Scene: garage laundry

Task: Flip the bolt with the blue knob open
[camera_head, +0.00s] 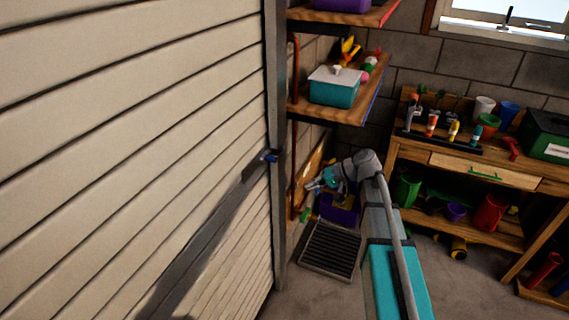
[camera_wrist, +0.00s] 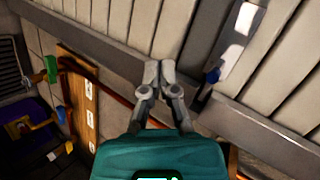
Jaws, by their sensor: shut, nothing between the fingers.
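The bolt's blue knob (camera_head: 268,156) sits at the right edge of the beige slatted door (camera_head: 130,130), beside the grey door post. A grey bar runs from it down to the left across the slats. In the wrist view the blue knob (camera_wrist: 212,76) is right of my fingertips. My gripper (camera_head: 310,186) is right of and below the knob in the head view, apart from it. In the wrist view my gripper (camera_wrist: 160,70) has its fingertips together, with nothing between them.
Wooden shelves (camera_head: 335,108) hold a teal box with a white lid (camera_head: 334,91) to the right of the door. A workbench (camera_head: 480,178) with tools and pots stands further right. A dark slatted grate (camera_head: 330,250) lies on the floor below my gripper. Bare floor shows near the door.

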